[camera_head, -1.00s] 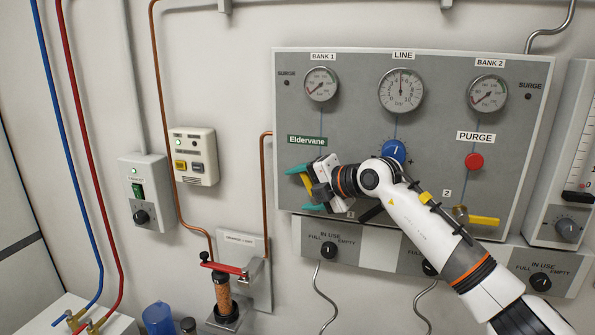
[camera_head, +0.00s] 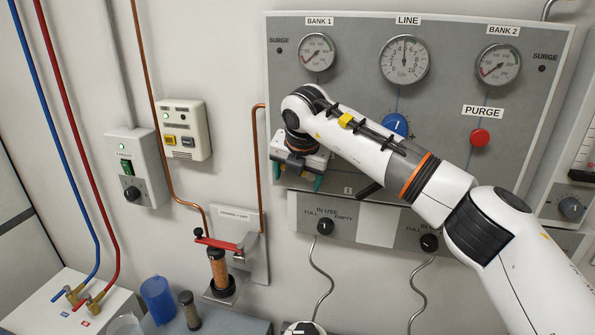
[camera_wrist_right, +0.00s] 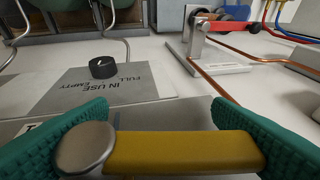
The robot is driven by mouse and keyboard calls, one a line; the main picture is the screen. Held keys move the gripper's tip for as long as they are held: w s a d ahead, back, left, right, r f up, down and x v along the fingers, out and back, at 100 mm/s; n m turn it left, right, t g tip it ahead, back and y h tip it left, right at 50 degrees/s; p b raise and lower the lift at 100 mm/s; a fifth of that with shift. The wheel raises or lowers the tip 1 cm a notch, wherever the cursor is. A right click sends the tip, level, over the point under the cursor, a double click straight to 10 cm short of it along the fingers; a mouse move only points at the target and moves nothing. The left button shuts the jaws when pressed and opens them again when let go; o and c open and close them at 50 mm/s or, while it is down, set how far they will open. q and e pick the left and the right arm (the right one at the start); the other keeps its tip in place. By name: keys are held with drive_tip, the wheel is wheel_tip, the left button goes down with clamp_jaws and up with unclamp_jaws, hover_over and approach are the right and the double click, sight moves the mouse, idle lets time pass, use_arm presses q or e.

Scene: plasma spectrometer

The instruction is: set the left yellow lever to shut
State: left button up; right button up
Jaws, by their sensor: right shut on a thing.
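The left yellow lever (camera_wrist_right: 185,151) lies between the teal fingers of my right gripper (camera_wrist_right: 165,145) in the right wrist view. Its round metal hub (camera_wrist_right: 85,148) is by the left finger and its free end meets the right finger. The lever runs about level, parallel to the row of label text. In the head view my right gripper (camera_head: 299,177) is at the lower left of the grey panel (camera_head: 352,100), pointing down, shut on the lever. The wrist and fingers hide the lever there. My left gripper is not in view.
My right arm crosses the panel's lower right and covers that area. Selector knobs (camera_head: 325,226) sit below. A copper pipe (camera_head: 256,150) runs just left of the panel.

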drive_tip(key=shift+d+f+g+h, duration=0.1)
drive_tip(key=shift+f+g+h, duration=0.15)
drive_tip(key=shift+h, duration=0.75)
drive_tip(key=o, duration=1.4)
drive_tip(key=shift+f, duration=0.1)
drive_tip(key=shift+c, duration=0.2)
drive_tip(key=shift+s+r, duration=0.15)
drive_tip(key=shift+r, duration=0.2)
drive_tip(key=b+v, duration=0.4)
drive_tip(key=v, duration=0.7)
drive_tip(key=shift+r, duration=0.15)
